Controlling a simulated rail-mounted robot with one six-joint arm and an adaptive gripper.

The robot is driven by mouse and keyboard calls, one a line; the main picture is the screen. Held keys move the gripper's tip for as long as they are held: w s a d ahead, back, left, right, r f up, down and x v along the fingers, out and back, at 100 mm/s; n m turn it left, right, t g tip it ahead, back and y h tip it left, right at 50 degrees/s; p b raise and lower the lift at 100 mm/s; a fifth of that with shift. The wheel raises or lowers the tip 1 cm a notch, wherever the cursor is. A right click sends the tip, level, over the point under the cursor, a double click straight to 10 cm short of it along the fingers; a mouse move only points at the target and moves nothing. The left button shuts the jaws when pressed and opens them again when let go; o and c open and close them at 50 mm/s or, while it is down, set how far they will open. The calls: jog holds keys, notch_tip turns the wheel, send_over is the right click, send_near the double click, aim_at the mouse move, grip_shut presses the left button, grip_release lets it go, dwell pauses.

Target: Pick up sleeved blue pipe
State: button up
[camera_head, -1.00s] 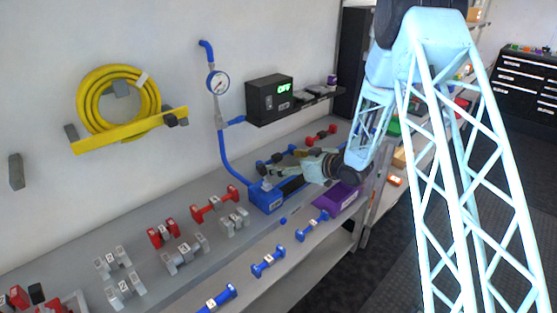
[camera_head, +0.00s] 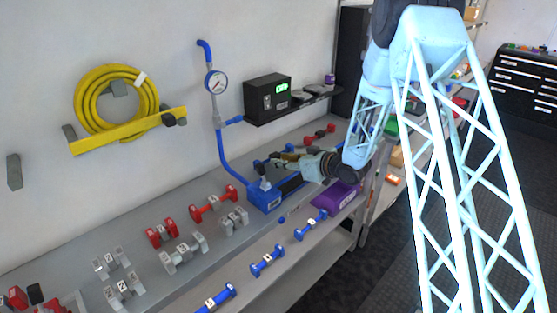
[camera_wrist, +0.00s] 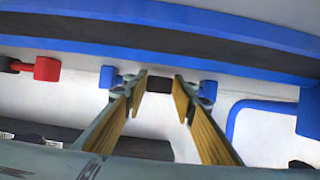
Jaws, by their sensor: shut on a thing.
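The sleeved blue pipe has blue ends and a dark sleeve in the middle. In the wrist view its sleeve (camera_wrist: 158,84) lies between the tips of my gripper (camera_wrist: 161,92), with one blue end (camera_wrist: 107,77) to the left of the fingers and the other partly behind the right finger. My gripper is shut on the pipe. In the head view my gripper (camera_head: 285,158) is over the back of the bench beside the blue stand base, and the pipe there is mostly hidden by the fingers.
A blue stand base (camera_head: 266,200) with a riser and gauge (camera_head: 216,83) stands close by. A purple bin (camera_head: 338,195) is under my wrist. A black box (camera_head: 267,98) is on the wall.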

jog(key=shift+d+f, duration=0.15)
jog(key=shift+r, duration=0.55)
notch_tip(320, 180, up, 9)
jog(key=p, duration=0.2)
jog(key=shift+p, duration=0.3)
dwell(0.3)
jog(key=shift+s+d+r+p, duration=0.4)
jog(key=shift+s+d+r, duration=0.1)
jog(key=shift+r, duration=0.2)
jog(key=shift+s+d+r+p, duration=0.35)
jog(key=shift+s+d+r, duration=0.15)
jog(key=shift+r, duration=0.15)
jog(key=shift+r, duration=0.1)
notch_tip(320, 180, up, 6)
jog(key=s+d+p, duration=0.1)
jog(key=p, duration=0.3)
jog(key=shift+s+d+r, duration=0.15)
jog(key=shift+d+r, duration=0.05)
